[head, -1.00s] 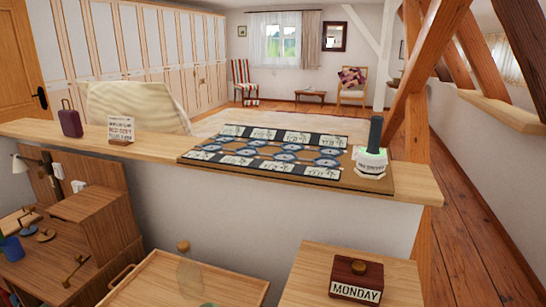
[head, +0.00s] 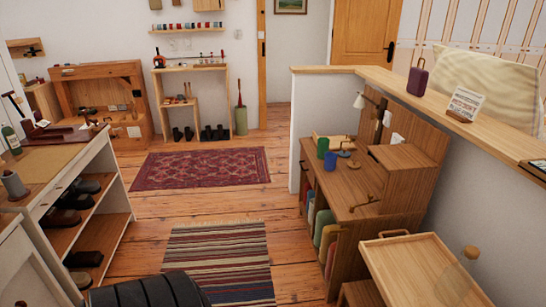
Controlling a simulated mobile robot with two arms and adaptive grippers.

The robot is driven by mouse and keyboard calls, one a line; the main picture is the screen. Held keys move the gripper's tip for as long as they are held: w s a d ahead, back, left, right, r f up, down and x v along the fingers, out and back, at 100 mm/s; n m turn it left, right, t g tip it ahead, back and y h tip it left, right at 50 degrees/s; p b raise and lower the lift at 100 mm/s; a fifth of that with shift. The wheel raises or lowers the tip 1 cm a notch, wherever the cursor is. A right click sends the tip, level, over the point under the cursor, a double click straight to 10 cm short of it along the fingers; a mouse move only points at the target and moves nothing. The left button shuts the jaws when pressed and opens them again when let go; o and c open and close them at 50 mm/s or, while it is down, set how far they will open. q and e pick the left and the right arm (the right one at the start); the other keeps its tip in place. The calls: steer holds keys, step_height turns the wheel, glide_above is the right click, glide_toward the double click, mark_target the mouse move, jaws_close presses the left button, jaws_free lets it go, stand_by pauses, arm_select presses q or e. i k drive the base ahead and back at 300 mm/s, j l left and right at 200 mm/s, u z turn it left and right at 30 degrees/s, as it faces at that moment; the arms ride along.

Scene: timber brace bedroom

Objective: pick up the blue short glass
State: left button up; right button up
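A blue short glass (head: 330,160) stands upright on the wooden desk (head: 368,191) right of centre in the head view. It is small and its details are hard to make out. A taller green cup (head: 322,147) stands just behind and left of it. Neither of my grippers is in view, and nothing touches the glass.
A half wall (head: 340,71) runs behind the desk. A light wooden tray table (head: 428,275) is in the right foreground. A striped rug (head: 219,262) lies on open floor left of the desk. A shoe shelf (head: 105,245) stands at left.

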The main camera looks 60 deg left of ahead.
mark_target(330, 162)
steer(key=u, duration=1.4)
steer(key=i+j, duration=0.25)
steer(key=i+j+z, duration=0.45)
steer(key=j, duration=0.25)
steer(key=i+j+z, duration=0.25)
steer(key=j, duration=0.15)
steer(key=k+l, duration=0.05)
steer(key=k, duration=0.05)
